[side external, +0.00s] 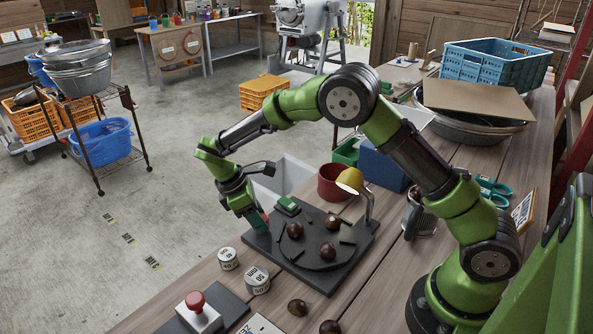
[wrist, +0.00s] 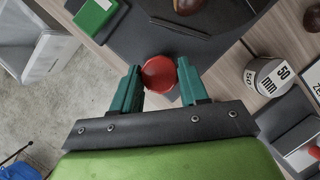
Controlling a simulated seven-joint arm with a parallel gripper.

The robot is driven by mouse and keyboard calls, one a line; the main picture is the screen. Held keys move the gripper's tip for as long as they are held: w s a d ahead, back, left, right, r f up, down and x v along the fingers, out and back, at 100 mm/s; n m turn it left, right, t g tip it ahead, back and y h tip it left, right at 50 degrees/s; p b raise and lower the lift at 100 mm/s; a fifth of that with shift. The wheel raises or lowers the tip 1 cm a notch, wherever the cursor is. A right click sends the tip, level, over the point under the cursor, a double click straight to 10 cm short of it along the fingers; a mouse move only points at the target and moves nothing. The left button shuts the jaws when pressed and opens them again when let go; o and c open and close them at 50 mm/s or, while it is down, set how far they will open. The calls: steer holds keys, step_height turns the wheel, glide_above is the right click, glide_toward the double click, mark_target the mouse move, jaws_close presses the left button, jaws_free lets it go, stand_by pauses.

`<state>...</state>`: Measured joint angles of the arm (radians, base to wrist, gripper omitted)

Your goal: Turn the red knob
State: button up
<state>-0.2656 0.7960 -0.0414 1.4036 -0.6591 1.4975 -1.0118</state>
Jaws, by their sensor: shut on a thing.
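The red knob (wrist: 160,75) is a round red disc at the edge of a dark board in the wrist view. In the side view only a sliver of the red knob (side external: 265,216) shows beside my fingers. My gripper (side external: 257,218) points down at the board's left corner. In the wrist view the green fingers of my gripper (wrist: 158,70) stand on either side of the knob and are shut on it.
A red pot (side external: 331,186) is behind.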

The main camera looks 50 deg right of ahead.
steer(key=m+y, duration=0.1)
steer(key=m, duration=0.2)
steer(key=shift+w+d+m+g, duration=0.1)
steer(key=shift+m+g, duration=0.3)
steer(key=m+y, duration=0.1)
steer(key=m, duration=0.2)
steer(key=shift+d+m+g, duration=0.1)
steer(key=shift+m+g, duration=0.2)
steer(key=m+y, duration=0.2)
steer(key=m, duration=0.2)
steer(key=shift+d+m, duration=0.1)
steer(key=shift+m, duration=0.2)
steer(key=shift+d+m+y, duration=0.1)
steer(key=shift+m+y, duration=0.5)
steer(key=shift+m, duration=1)
steer(key=o, duration=1.1)
steer(key=shift+c, duration=0.2)
steer(key=v, duration=1.7)
